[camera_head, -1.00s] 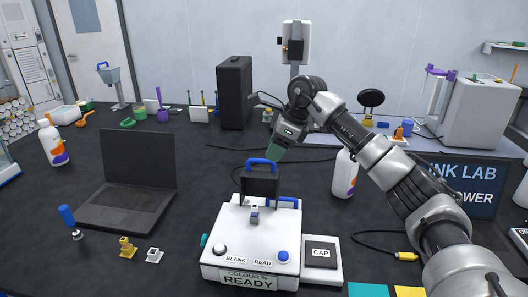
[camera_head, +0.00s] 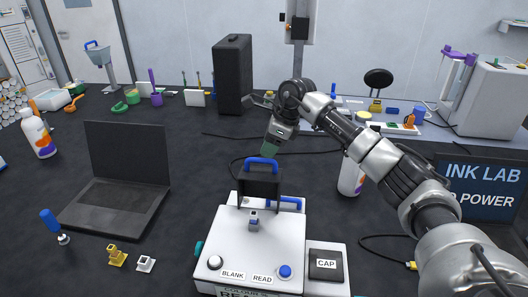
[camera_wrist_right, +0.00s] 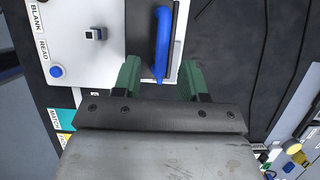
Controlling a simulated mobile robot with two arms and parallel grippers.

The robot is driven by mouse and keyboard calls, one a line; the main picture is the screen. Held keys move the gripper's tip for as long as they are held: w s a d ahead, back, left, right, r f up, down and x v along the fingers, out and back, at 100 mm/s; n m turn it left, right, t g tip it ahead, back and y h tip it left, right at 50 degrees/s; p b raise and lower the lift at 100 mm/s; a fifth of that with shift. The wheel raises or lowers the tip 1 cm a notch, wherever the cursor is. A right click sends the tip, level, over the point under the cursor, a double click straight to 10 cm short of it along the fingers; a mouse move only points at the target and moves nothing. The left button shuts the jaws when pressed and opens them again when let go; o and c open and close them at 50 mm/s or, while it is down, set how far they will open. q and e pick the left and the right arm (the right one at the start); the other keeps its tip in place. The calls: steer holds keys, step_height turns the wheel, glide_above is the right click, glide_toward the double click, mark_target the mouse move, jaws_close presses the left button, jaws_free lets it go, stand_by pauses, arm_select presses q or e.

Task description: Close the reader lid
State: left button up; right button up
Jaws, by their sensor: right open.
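The white reader (camera_head: 285,240) stands at the front centre. Its dark lid (camera_head: 258,184) is raised upright behind the well, with a blue handle (camera_head: 262,163) on its upper edge. A small grey piece with a dark blue top (camera_head: 254,222) stands on the reader in front of the lid. My right gripper (camera_head: 269,148) is just behind the lid handle, its fingers partly hidden. In the right wrist view my open green fingers (camera_wrist_right: 158,78) have the blue handle (camera_wrist_right: 162,42) between them in the picture; contact cannot be told. My left gripper is not in view.
An open laptop (camera_head: 120,185) stands left of the reader. A white bottle (camera_head: 351,178) stands right of the lid, beside my right arm. A CAP pad (camera_head: 326,265) adjoins the reader's right side.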

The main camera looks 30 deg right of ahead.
steer(key=x, duration=0.3)
steer(key=shift+w+f+p, duration=0.25)
steer(key=shift+f+p, duration=0.1)
steer(key=shift+a+f, duration=0.15)
steer(key=shift+f, duration=0.1)
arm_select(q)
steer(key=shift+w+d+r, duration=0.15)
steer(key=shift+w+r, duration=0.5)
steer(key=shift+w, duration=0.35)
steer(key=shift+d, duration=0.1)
arm_select(e)
steer(key=shift+c, duration=0.3)
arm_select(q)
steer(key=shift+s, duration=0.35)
arm_select(e)
jaws_close()
